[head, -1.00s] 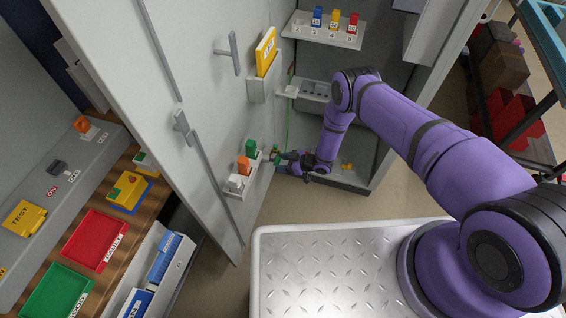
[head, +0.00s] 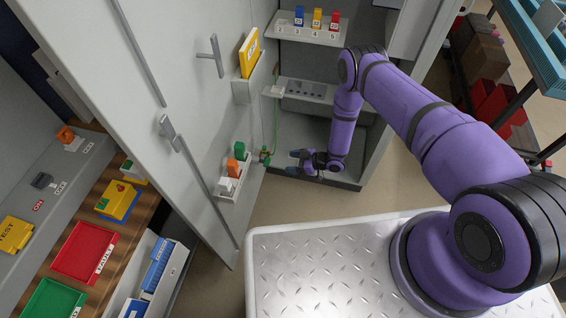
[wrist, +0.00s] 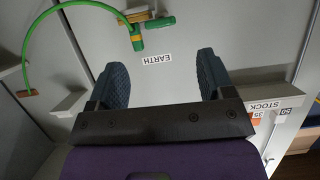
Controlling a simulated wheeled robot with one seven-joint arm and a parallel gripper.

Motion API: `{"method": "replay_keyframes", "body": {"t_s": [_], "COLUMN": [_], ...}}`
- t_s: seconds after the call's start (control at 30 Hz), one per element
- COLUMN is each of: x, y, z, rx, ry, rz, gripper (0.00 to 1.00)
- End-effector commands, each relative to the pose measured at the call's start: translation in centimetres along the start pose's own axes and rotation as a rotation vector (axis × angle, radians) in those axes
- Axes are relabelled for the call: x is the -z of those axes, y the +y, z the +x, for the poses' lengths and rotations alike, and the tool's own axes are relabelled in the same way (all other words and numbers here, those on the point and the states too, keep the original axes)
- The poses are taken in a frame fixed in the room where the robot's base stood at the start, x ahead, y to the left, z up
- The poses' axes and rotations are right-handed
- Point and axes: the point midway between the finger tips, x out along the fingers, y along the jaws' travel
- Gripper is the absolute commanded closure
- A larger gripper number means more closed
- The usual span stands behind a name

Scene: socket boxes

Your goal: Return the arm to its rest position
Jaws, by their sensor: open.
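My purple arm (head: 433,125) reaches from its base into the open cabinet. My gripper (head: 294,162) is at the arm's end, just right of the open cabinet door (head: 190,120). In the wrist view my gripper (wrist: 160,82) has its two dark fingers wide apart with nothing between them. A green cable (wrist: 52,14) with a green plug (wrist: 137,40) shows beyond the fingers, near the label EARTH (wrist: 168,57). In the head view the green plug (head: 264,156) is at the door's inner face, left of my gripper and apart from it.
The stock shelf (head: 238,180) on the door holds white, orange and green pieces. A cabinet shelf (head: 312,37) holds blue, yellow and red pieces. Red (head: 82,252) and green (head: 50,300) trays lie at the left. Floor (head: 285,205) is clear below my gripper.

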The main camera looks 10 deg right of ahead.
Motion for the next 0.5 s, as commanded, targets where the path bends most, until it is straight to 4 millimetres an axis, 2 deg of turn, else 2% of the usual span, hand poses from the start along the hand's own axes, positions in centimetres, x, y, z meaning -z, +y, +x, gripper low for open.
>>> {"method": "replay_keyframes", "body": {"t_s": [0.2, 0.5], "x": [-0.06, -0.04], "y": [-0.03, -0.04], "z": [-1.46, -1.51], "rx": [-0.001, 0.000], "ry": [-0.001, -0.001], "rz": [0.002, 0.001], "gripper": [0.26, 0.26]}}
